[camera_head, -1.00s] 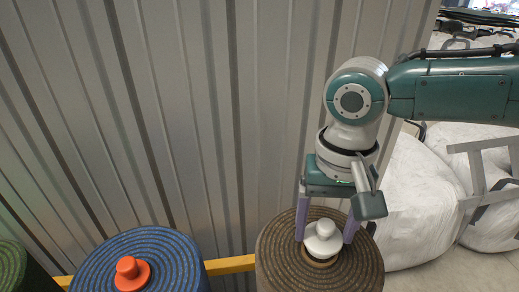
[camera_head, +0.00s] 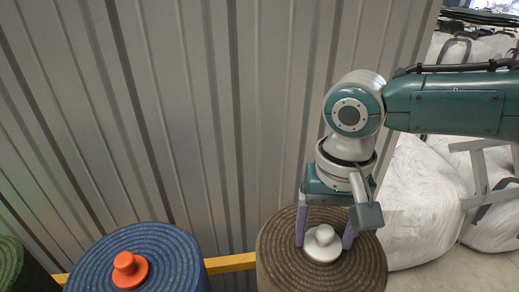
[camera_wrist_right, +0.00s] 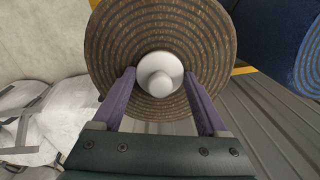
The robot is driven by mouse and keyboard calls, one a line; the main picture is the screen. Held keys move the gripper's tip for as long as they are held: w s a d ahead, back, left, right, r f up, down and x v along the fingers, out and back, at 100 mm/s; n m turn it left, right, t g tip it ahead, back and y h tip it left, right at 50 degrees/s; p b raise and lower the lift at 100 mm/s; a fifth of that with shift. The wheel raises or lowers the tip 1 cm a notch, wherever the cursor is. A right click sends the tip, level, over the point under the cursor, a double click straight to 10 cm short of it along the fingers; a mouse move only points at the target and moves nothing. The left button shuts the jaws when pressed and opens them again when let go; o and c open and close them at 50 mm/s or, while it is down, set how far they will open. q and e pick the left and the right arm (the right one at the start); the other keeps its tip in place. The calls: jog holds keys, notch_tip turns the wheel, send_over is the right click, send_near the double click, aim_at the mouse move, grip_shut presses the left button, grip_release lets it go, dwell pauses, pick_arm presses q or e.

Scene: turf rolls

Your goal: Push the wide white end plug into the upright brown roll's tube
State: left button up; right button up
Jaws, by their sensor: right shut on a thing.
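The wide white end plug (camera_head: 322,242) has a round flange and a knob. It sits over the centre of the upright brown roll (camera_head: 278,262), its flange low at the tube mouth. A thin tan rim of the tube shows under the flange; the plug's lower part is hidden. My right gripper (camera_head: 324,246) points down, its two purple fingers on either side of the flange, shut on the plug. In the right wrist view the plug (camera_wrist_right: 160,74) lies between the fingers, centred on the brown roll (camera_wrist_right: 108,45). My left gripper is not in view.
A blue roll (camera_head: 185,255) with an orange plug (camera_head: 128,268) stands to the left, and a green roll (camera_head: 15,268) at the left edge. A yellow rail (camera_head: 232,263) and corrugated metal wall (camera_head: 200,120) are behind. White sacks (camera_head: 415,215) lie at right.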

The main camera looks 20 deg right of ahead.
aim_at(326, 231)
jog(key=o, duration=1.3)
jog(key=shift+f, duration=0.1)
jog(key=shift+c, duration=0.2)
notch_tip(326, 231, up, 10)
jog(key=shift+p, duration=0.7)
